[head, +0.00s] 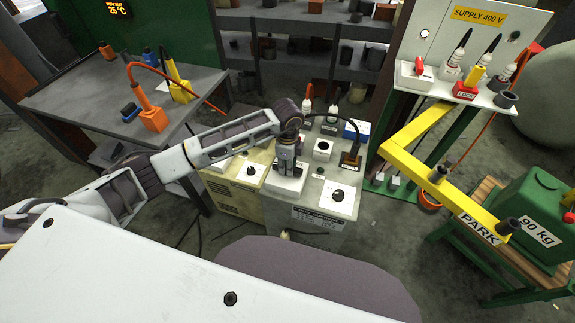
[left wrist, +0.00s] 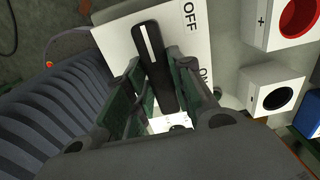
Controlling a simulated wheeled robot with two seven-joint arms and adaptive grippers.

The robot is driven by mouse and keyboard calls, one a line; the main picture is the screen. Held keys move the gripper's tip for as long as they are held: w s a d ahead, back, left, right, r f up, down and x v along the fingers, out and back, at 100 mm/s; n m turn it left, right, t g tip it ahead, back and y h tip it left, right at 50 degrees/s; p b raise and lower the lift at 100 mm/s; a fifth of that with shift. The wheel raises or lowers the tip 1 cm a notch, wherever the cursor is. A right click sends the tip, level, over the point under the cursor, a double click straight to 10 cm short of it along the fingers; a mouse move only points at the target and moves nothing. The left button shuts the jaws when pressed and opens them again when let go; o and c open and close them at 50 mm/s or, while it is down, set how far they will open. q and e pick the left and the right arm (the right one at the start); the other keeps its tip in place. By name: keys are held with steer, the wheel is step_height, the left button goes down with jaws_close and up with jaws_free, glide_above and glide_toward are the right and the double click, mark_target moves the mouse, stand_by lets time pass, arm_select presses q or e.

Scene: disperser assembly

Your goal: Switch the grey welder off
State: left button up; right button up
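The grey welder (head: 318,219) stands in the middle of the head view, with a label on its front and white panels on top. My left gripper (head: 287,170) points down onto its left top panel and hides the switch there. In the left wrist view, the black switch handle (left wrist: 153,62) with a white stripe lies between the fingers of my left gripper (left wrist: 157,85), which hug it on both sides. The handle's striped end points to the top of the picture. A white panel marked OFF (left wrist: 190,14) and ON lies beneath. My right gripper is in neither view.
A beige welder (head: 232,190) stands against the grey one's left. A black knob (head: 338,195) and a cabled plug (head: 350,160) are close to my gripper. A yellow PARK arm (head: 440,185) and green 90 kg weight (head: 530,222) stand right. A table (head: 85,97) stands left.

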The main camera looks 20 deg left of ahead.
arm_select(q)
steer(key=o, duration=0.4)
steer(key=shift+r, duration=6.05)
